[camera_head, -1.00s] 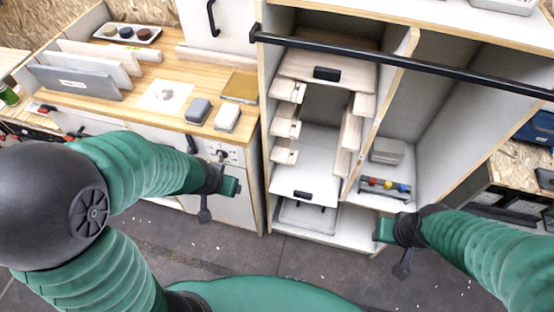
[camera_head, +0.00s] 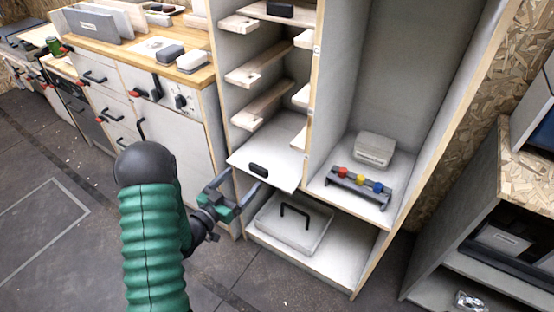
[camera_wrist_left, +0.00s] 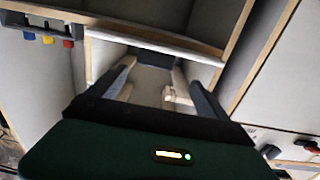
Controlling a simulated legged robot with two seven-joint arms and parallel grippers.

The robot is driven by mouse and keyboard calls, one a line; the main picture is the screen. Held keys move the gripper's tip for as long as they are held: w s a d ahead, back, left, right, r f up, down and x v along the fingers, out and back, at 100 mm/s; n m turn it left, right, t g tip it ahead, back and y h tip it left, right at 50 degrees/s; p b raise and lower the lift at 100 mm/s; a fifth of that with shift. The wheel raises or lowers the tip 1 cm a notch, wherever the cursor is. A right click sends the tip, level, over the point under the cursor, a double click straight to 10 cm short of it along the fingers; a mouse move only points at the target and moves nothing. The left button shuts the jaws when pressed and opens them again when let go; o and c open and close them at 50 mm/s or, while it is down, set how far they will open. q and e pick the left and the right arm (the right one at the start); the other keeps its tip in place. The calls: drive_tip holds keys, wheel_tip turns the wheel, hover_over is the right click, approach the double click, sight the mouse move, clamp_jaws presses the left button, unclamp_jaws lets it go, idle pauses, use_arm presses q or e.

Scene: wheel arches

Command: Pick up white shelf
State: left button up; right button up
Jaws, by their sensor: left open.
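The white shelf (camera_head: 272,162) is a pale board with a black handle on top, pulled partly out of the left bay of the wooden cabinet, above a lidded white box. My left gripper (camera_head: 242,184) is open and empty, just in front of and below the shelf's front left corner. In the left wrist view its two dark fingers (camera_wrist_left: 158,66) stand apart, with a white board edge (camera_wrist_left: 155,43) beyond them; I cannot tell whether that is the shelf. I cannot tell whether a finger touches the shelf. My right gripper is out of view.
Wooden slat rails (camera_head: 258,70) line the bay above the shelf. The white box (camera_head: 290,228) with a black handle sits below. Right of the divider are a rack with coloured knobs (camera_head: 358,185) and a grey box (camera_head: 374,149). A worktop (camera_head: 125,58) with drawers stands left.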

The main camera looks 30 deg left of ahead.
sight(257, 170)
use_arm(q)
drive_tip(key=w+b, duration=0.1)
drive_tip(key=w, duration=0.1)
drive_tip(key=w+d, duration=0.1)
drive_tip(key=w, duration=0.2)
drive_tip(key=w+d+b, duration=0.1)
drive_tip(key=w, duration=0.2)
drive_tip(key=shift+f+b, duration=0.2)
drive_tip(key=shift+b, duration=0.15)
drive_tip(key=shift+w, duration=0.25)
drive_tip(key=shift+a+r, duration=0.1)
drive_tip(key=shift+a, duration=0.1)
drive_tip(key=shift+c, duration=0.9)
drive_tip(key=c, duration=1.7)
drive_tip(key=shift+r, duration=0.1)
